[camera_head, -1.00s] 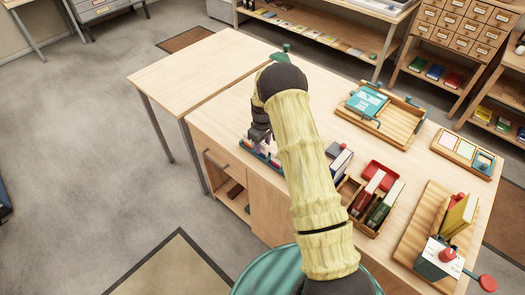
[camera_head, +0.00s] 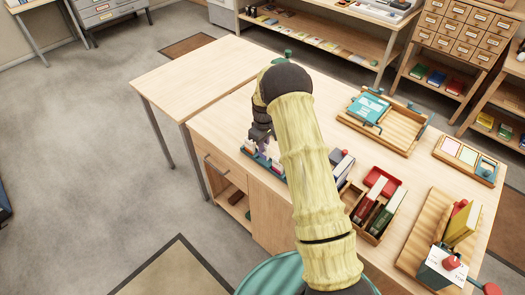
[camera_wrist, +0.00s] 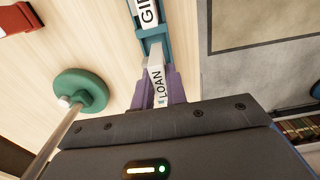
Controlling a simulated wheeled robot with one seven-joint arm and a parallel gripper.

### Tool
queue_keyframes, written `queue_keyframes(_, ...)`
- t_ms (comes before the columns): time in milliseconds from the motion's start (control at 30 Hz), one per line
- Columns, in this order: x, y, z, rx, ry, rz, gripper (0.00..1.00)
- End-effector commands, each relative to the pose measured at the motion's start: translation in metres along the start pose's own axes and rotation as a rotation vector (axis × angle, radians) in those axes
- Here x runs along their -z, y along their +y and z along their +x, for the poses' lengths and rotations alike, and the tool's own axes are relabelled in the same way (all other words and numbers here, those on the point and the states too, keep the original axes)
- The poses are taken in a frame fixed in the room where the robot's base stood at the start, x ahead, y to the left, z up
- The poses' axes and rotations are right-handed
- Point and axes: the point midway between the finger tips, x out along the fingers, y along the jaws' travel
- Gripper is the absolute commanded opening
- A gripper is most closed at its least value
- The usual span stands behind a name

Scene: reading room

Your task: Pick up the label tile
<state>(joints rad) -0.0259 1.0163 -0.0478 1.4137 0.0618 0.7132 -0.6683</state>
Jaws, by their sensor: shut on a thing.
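A white label tile marked LOAN (camera_wrist: 158,84) is between the purple fingers of my gripper (camera_wrist: 160,96) in the wrist view. My gripper is shut on it. A teal rack (camera_wrist: 157,38) is just beyond the tile and holds another white tile (camera_wrist: 147,12) whose lettering is cut off at the frame edge. I cannot tell whether the held tile is clear of the rack. In the head view my gripper (camera_head: 263,148) points down over the rack (camera_head: 271,168) at the table's front edge, and the held tile is too small to make out.
A green disc on a metal rod (camera_wrist: 80,91) stands close left of my gripper in the wrist view. A book box (camera_head: 366,229), a red tray (camera_head: 383,181) and a wooden tray (camera_head: 402,135) lie to the right. The left tabletop (camera_head: 200,75) is bare.

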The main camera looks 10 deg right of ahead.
Motion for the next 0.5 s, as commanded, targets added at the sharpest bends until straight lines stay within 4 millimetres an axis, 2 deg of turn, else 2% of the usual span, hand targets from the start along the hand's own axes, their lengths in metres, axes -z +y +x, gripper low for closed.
queue_keyframes(200,0.001,0.000,-0.044,-0.002,0.005,0.001,0.00)
queue_keyframes(300,0.002,-0.001,-0.060,-0.002,0.004,-0.003,0.00)
queue_keyframes(500,0.002,-0.003,-0.073,-0.001,0.001,-0.006,0.00)
